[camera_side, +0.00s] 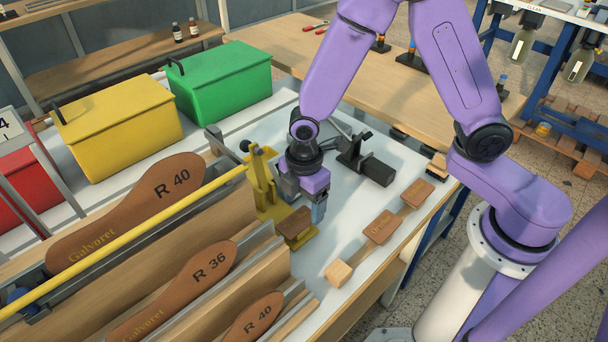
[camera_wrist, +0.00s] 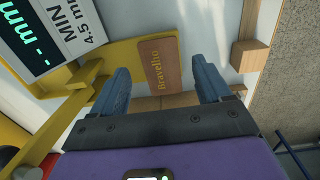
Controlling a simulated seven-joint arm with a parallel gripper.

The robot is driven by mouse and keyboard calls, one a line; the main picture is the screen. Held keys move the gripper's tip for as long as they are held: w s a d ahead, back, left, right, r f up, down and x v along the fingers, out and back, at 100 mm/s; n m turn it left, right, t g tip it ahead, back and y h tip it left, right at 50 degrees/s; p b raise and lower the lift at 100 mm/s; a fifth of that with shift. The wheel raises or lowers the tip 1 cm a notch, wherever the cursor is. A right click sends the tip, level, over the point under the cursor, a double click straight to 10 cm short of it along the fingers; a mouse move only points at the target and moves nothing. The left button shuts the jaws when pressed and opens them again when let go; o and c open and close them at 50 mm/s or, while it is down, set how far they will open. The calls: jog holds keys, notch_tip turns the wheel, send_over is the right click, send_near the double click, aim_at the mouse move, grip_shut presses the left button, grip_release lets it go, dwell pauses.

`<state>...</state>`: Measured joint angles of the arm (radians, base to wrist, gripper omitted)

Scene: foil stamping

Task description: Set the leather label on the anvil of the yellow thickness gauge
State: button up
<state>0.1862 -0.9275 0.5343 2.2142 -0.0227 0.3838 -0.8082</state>
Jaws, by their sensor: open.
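The leather label (camera_side: 295,223) is a small brown rectangle lying on the yellow base of the thickness gauge (camera_side: 263,181) in the side view. The gauge's display (camera_wrist: 62,32) shows "-- mm" and "MIN 4.5 mm". My gripper (camera_side: 316,212) is beside the gauge, close to the label. In the wrist view its two fingers (camera_wrist: 163,85) are apart, with the label beyond the gap and nothing held. The anvil itself cannot be made out under the label.
A wooden strip with more brown labels (camera_side: 382,227) and a wooden block (camera_side: 338,272) lies to the right. A dark clamp-like device (camera_side: 364,162) stands behind. Shoe-sole patterns (camera_side: 135,210) stand in a rack at left. Yellow (camera_side: 120,130) and green (camera_side: 220,83) boxes stand behind.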

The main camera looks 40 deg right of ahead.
aim_at(304, 217)
notch_tip(304, 217, up, 9)
jog(key=shift+r, duration=0.2)
jog(key=s+d+r+m, duration=0.2)
jog(key=s+d, duration=0.4)
jog(key=s, duration=0.3)
jog(key=s+d+r+m, duration=0.3)
jog(key=s+d, duration=0.3)
jog(key=s, duration=0.4)
jog(key=shift+d+r, duration=0.2)
jog(key=shift+r, duration=0.15)
dwell(0.6)
